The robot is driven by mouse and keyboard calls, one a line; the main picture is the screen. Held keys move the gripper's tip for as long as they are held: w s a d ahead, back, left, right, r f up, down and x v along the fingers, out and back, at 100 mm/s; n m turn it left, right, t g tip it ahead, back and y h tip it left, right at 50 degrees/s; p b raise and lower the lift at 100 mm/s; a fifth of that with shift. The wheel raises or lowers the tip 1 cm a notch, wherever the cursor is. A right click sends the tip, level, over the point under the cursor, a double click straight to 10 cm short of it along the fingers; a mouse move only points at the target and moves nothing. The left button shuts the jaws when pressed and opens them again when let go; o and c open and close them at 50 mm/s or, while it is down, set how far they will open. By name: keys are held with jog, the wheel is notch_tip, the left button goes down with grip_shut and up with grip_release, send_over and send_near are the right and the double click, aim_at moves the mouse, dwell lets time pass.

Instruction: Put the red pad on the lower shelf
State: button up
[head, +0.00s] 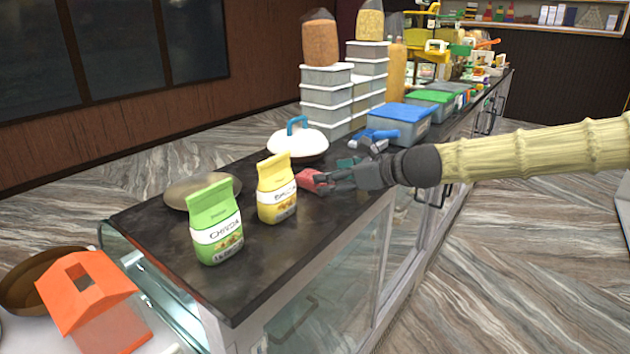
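Through the glass front, the inside of the counter shows only dimly. A low white surface (60,335) lies at the lower left; I cannot tell whether it is the lower shelf.
A yellow packet (276,190), a green packet (215,225) and a round metal plate (190,192) stand left of my gripper. A white lid with blue handle (300,145), stacked boxes (325,95) and a blue-lidded box (402,122) are behind. An orange house-shaped box (90,300) sits lower left.

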jog(key=shift+w+a+f+p, duration=0.15)
jog(key=shift+w+a+p, duration=0.4)
jog(key=shift+a, duration=0.25)
jog(key=shift+x, duration=1.05)
jog(key=shift+d+f, duration=0.1)
jog(key=c, duration=1.2)
